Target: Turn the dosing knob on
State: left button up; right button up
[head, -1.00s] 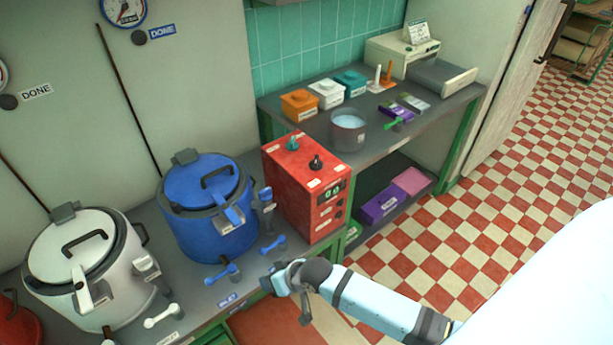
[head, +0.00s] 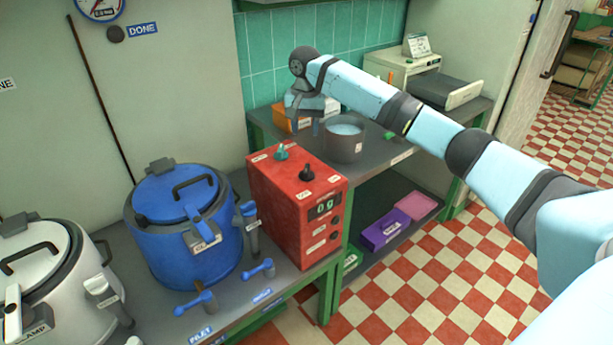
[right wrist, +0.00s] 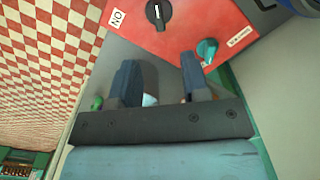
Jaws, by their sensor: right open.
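The red control box (head: 290,212) stands on the bench right of the blue kettle. Its top carries a teal knob (head: 281,152) and a black knob (head: 307,173). The right wrist view shows the black knob (right wrist: 158,12) with an ON label (right wrist: 117,18) beside it, and the teal knob (right wrist: 207,50) near another label. I cannot read which is the dosing knob. My right gripper (head: 304,124) is open and empty, behind and above the box, fingers pointing down. In the right wrist view its fingers (right wrist: 160,80) are apart, touching neither knob. My left gripper is not in view.
The blue kettle (head: 185,235) and white kettle (head: 45,285) stand left of the box. A grey pot (head: 345,143) of pale liquid stands behind it, close to my right gripper. My arm partly hides the orange container (head: 283,117). A lower shelf holds a purple box (head: 384,230).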

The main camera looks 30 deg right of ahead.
aim_at(307, 168)
jog(key=f+b, duration=0.1)
jog(key=f, duration=1.2)
jog(key=shift+d+f, duration=0.15)
jog(key=shift+d, duration=0.05)
jog(key=shift+c, duration=0.4)
grip_shut()
